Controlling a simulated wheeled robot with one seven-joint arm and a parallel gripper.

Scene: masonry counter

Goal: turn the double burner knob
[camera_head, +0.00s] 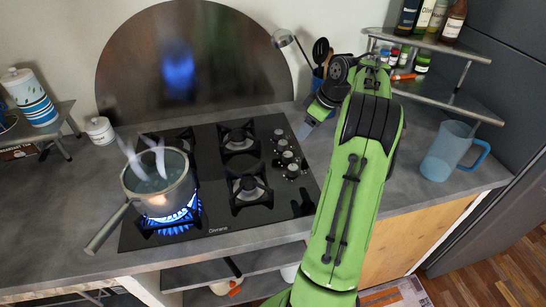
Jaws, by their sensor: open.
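The black glass hob (215,190) has a column of several silver knobs (287,157) along its right side. I cannot tell which knob is the double burner's. The front-left burner (172,222) burns with a blue flame under a steaming pot (158,185), whose handle points to the lower left. The other burners show no flame. My gripper (308,128) is open and points down-left, to the right of the upper knobs and apart from them. Its fingers are small and partly unclear in this view.
A utensil holder (317,84) with a ladle and spoons stands behind my gripper. A blue jug (448,152) stands at the right. Bottles (430,18) and jars fill the corner shelf (432,90). A round splash plate (190,65) leans behind the hob.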

